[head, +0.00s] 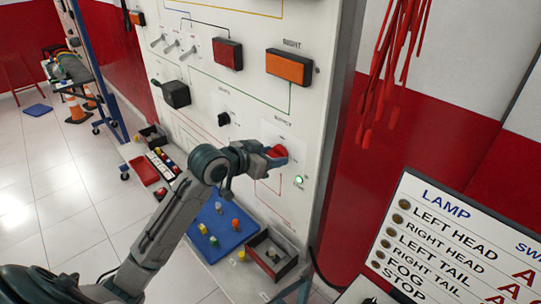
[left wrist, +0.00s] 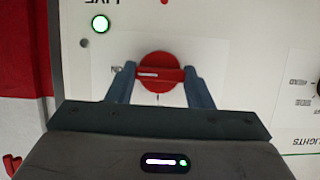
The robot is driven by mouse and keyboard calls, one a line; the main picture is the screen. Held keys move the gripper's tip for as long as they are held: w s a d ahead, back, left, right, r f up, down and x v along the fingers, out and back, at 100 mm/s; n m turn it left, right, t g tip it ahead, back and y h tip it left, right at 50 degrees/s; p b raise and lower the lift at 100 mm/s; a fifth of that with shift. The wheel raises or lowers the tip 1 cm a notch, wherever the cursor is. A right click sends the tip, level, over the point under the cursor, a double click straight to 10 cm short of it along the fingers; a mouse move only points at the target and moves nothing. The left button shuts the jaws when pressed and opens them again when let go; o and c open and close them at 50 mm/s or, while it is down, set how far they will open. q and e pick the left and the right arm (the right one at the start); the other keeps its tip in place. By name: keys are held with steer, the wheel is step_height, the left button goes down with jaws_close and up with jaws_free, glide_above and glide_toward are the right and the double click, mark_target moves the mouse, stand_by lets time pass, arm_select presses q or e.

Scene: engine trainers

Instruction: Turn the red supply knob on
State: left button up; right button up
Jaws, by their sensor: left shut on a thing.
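The red supply knob (head: 278,151) sits low on the right of the white panel (head: 240,75). In the left wrist view the knob (left wrist: 160,70) is round with a raised bar, and the bar lies level across that picture. My left gripper (head: 270,155) is at the knob, and its two fingers (left wrist: 160,85) are closed on the ends of the bar. A green lamp (head: 298,180) beside the knob is lit, and it also shows in the left wrist view (left wrist: 100,24). My right gripper is not in view.
A black lights knob (head: 224,119) and a red block (head: 228,53) are on the panel. Below it are a blue mat (head: 225,240) with small coloured pieces and an open box (head: 270,255). A lamp chart board (head: 450,240) stands at right. Red leads (head: 385,70) hang nearby.

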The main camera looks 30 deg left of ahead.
arm_select(q)
steer(key=shift+f, duration=0.1)
steer(key=o, duration=0.9)
steer(key=shift+o, duration=0.4)
steer(key=shift+w, duration=0.15)
steer(key=b+v, duration=0.3)
steer(key=v, duration=0.7)
steer(key=shift+s, duration=0.35)
